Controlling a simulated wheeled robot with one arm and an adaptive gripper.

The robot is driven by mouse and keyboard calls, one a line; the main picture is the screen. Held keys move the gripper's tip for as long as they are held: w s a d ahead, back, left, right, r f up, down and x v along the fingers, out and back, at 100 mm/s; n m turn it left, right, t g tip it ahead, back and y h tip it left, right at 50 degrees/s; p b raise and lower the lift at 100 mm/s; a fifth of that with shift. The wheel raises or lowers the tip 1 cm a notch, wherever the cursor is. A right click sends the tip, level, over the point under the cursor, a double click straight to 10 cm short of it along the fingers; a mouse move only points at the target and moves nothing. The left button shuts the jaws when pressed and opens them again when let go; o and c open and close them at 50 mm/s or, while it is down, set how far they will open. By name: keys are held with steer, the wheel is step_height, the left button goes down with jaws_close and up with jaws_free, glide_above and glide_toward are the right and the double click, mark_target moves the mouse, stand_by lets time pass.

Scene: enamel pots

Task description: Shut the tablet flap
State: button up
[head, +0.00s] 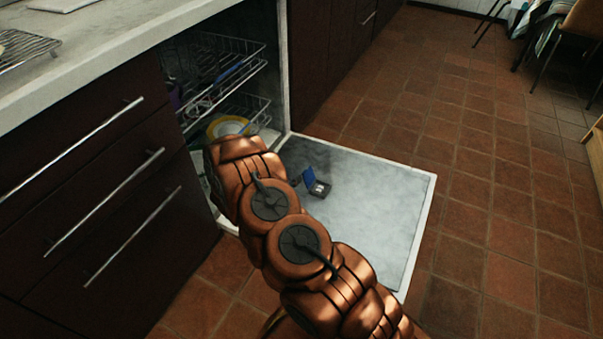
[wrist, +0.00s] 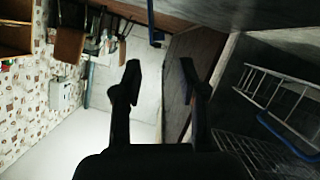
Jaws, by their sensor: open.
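The tablet flap (head: 309,178) is a small blue lid. It stands raised at the dark dispenser (head: 320,188) on the inner face of the lowered dishwasher door (head: 375,200). In the wrist view, which is turned upside down, a dark blue piece that looks like the flap (wrist: 155,24) shows at the top, beyond the fingertips. My gripper (wrist: 161,72) is open with nothing between its fingers, and apart from that piece. In the head view my copper arm hides most of the gripper and the door's left part.
The dishwasher's upper rack (head: 215,62) and lower rack (head: 250,115) are inside; a yellow-rimmed plate (head: 228,127) stands low in it. Dark drawers (head: 85,190) with long handles are at the left under the counter (head: 100,50).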

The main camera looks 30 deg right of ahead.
mark_target(305, 172)
steer(key=shift+b+x, duration=1.2)
steer(key=shift+x, duration=2.7)
jaws_close()
